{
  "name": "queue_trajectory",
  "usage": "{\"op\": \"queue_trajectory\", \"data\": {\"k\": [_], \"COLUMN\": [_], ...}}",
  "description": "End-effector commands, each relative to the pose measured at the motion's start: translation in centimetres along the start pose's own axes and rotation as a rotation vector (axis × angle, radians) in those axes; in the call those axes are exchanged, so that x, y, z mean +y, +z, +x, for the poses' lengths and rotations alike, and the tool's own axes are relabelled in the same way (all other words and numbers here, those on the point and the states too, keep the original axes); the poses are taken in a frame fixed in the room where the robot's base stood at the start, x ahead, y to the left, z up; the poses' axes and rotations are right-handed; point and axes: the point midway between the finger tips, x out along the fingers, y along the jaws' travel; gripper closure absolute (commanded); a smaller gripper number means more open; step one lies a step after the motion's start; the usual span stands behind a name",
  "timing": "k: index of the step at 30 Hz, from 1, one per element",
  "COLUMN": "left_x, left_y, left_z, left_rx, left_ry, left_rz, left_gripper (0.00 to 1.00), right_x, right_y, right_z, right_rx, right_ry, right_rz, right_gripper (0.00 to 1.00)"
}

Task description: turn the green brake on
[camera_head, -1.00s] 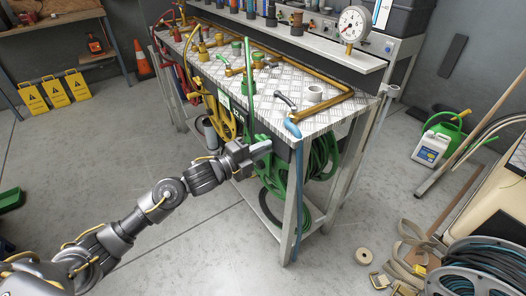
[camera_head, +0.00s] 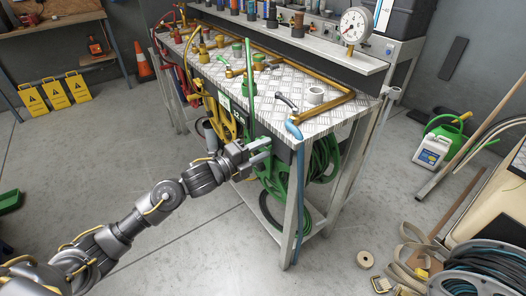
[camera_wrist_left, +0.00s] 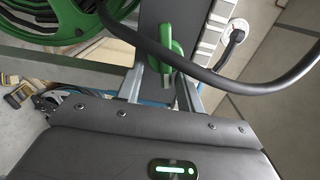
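The green hose reel (camera_head: 274,183) hangs under the front right of the metal-topped table (camera_head: 325,113). My left gripper (camera_head: 268,152) is in front of it, with its two fingers apart and nothing seen between them. In the left wrist view a green handle (camera_wrist_left: 176,52), which looks like the green brake, sits on a dark upright plate beyond the fingertips (camera_wrist_left: 161,88). I see no clear contact with it. In the head view I cannot make the handle out behind the gripper. My right gripper is in neither view.
A light blue hose end (camera_head: 293,129) hangs over the table's front corner. A dark curved bar (camera_wrist_left: 210,78) crosses the wrist view near the green handle. Yellow (camera_head: 222,118) and red reels are further left.

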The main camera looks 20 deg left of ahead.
Motion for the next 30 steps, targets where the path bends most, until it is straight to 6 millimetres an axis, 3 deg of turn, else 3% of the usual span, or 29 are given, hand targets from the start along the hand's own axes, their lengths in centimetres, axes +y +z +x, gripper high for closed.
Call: {"op": "queue_trajectory", "data": {"k": [10,21,30], "left_x": [0.0,0.2,0.1], "left_y": [-0.3,-0.1,0.0], "left_z": [-0.8,-7.9,-10.7], "left_rx": [0.009,0.005,0.004], "left_ry": [-0.002,0.001,-0.001], "left_rz": [0.000,0.000,-0.002], "left_gripper": [0.63,0.63,0.63], "right_x": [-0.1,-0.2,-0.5], "right_y": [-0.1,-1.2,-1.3], "right_z": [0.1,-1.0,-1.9], "right_rx": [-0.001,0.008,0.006], "right_ry": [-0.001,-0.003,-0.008], "right_rz": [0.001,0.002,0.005], "right_gripper": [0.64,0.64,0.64]}}
